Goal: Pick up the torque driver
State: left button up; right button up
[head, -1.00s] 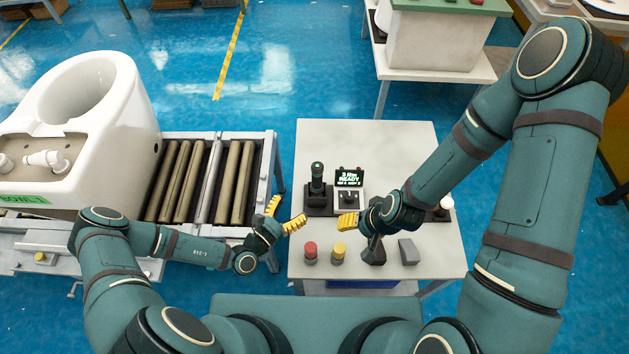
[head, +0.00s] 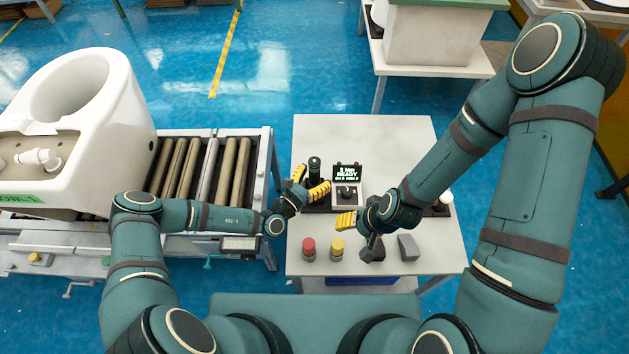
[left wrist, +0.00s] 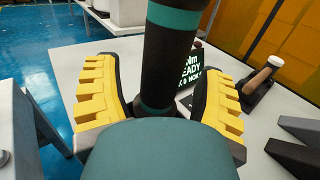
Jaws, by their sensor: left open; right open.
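The torque driver (head: 314,168) is a dark upright cylinder with a green band, standing in its holder on the white table. In the left wrist view the driver (left wrist: 168,60) rises between the yellow fingers, with clear gaps beside it. My left gripper (head: 310,183) is open around the driver's near side; contact is not visible. Its fingers also show in the left wrist view (left wrist: 160,100). The driver's lower part and holder are mostly hidden by the gripper. My right gripper (head: 352,222) is open and apparently empty over the table, right of the driver.
A small display (head: 347,178) reading READY stands right of the driver. A red button (head: 308,248) and a yellow button (head: 336,248) stand at the table's front. A grey block (head: 408,247) is to their right. The table's back is clear.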

aim_at(315, 160)
pick_arm(q)
grip_shut()
notch_tip(315, 160, up, 10)
jog(key=p, duration=0.3)
jog(key=shift+r, duration=0.1)
dwell(0.4)
